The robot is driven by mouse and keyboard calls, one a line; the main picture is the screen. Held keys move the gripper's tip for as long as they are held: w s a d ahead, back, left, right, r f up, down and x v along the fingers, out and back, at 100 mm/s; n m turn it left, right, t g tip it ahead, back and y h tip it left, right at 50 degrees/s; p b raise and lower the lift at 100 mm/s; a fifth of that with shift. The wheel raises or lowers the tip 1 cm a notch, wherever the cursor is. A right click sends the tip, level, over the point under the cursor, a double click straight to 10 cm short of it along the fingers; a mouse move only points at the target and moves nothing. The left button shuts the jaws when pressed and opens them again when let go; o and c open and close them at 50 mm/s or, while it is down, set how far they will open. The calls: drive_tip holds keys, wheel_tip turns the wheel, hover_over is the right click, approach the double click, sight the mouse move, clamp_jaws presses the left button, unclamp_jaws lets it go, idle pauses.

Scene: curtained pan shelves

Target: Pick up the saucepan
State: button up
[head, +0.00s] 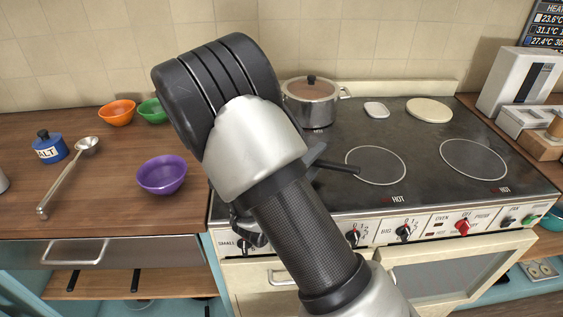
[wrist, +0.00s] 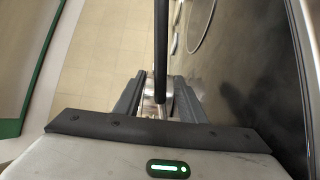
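My gripper (wrist: 158,84) shows in the wrist view with its two dark fingers apart. A long black handle (wrist: 161,45) runs from the top edge down between them, with shiny metal (wrist: 149,103) at its lower end. Gaps show beside the handle, and I see no firm hold on it. In the head view my arm hides most of the gripper. A black handle (head: 340,168) juts out to its right over the stove, but any pan body is hidden. A lidded steel pot (head: 311,102) with a loop handle stands at the stove's back left.
The black stove top (head: 430,150) has bare burner rings at the right. A round cream disc (head: 429,110) and a small white dish (head: 376,110) lie at its back. Left on the wooden counter (head: 110,200) are a ladle (head: 65,180), salt jar (head: 48,149) and purple bowl (head: 161,176).

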drive_tip(key=shift+x, duration=1.3)
clamp_jaws()
drive_tip(key=shift+r, duration=0.15)
